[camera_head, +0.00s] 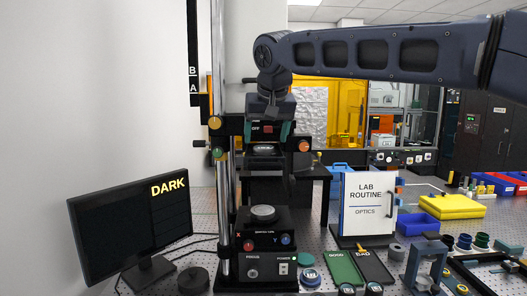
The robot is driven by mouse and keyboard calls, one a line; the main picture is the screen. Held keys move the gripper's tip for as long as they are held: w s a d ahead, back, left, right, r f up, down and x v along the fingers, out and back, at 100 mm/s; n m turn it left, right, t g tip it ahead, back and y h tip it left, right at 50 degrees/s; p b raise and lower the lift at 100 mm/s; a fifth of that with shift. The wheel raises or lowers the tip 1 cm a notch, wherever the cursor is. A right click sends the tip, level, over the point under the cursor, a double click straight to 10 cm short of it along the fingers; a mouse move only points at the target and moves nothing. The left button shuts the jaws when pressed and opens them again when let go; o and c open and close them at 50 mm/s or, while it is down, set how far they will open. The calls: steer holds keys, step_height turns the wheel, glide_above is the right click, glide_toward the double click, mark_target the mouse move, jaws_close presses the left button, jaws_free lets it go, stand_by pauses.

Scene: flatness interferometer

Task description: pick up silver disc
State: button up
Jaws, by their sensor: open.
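My gripper (267,132) points down in front of the tall optical instrument (222,170), with its two teal-edged fingers apart and nothing visible between them. A small silver disc (264,149) shows on a dark holder of the instrument, just below the fingertips in the picture. A larger grey-silver round piece (263,212) sits on the black lower stage of the instrument. I cannot tell which of the two is the task's disc. The gripper does not visibly touch either one. Their distance in depth from the fingers is unclear.
A monitor reading DARK (130,225) stands at left. A LAB ROUTINE binder (368,205) stands right of the instrument. A green GOOD pad (343,267) and a black BAD pad (375,265) lie in front of it. Instrument columns and knobs closely flank the gripper.

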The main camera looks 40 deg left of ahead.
mark_target(263, 147)
steer(key=shift+x, duration=1.5)
steer(key=shift+s+a, duration=0.1)
steer(key=c, duration=1.1)
steer(key=shift+r, duration=0.1)
